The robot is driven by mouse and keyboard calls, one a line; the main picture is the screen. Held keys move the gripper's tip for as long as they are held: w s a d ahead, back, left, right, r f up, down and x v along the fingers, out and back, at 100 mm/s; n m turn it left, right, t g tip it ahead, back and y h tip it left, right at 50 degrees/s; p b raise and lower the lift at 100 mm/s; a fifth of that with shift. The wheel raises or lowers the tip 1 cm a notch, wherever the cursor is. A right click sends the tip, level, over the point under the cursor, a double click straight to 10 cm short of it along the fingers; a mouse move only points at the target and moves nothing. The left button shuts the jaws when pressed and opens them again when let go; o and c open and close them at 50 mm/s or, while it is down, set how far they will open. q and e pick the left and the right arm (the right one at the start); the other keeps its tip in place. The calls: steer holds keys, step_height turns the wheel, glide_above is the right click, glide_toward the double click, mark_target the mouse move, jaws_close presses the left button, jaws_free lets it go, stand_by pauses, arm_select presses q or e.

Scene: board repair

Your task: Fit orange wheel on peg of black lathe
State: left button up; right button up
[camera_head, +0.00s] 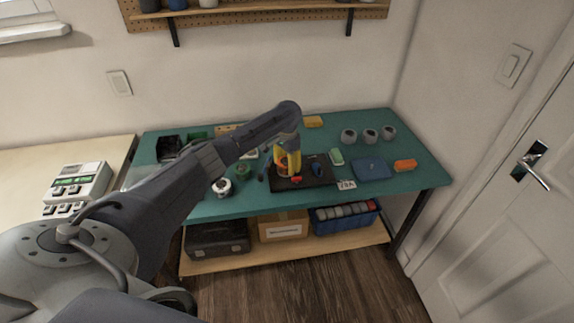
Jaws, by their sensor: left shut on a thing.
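My left gripper (287,168) reaches down over the teal bench, with its yellow fingers above the black lathe (308,182). It is shut on a small orange thing (283,173), which looks like the orange wheel and is partly hidden by the fingers. The lathe has a dark flat base with a blue part (317,168) at its right and a red part (296,181) at its front. I cannot make out the peg, nor whether the wheel touches it. My right gripper is not in view.
A white-and-dark roll (222,186) and a green coil (241,170) lie left of the lathe.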

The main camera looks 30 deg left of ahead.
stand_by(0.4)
arm_select(q)
steer(key=o, duration=1.2)
steer(key=shift+f, duration=0.1)
steer(key=shift+o, duration=0.6)
steer(key=shift+d, duration=0.1)
steer(key=shift+c, duration=0.8)
steer(key=shift+o, duration=1.1)
steer(key=shift+f, duration=0.1)
steer(key=shift+d, duration=0.1)
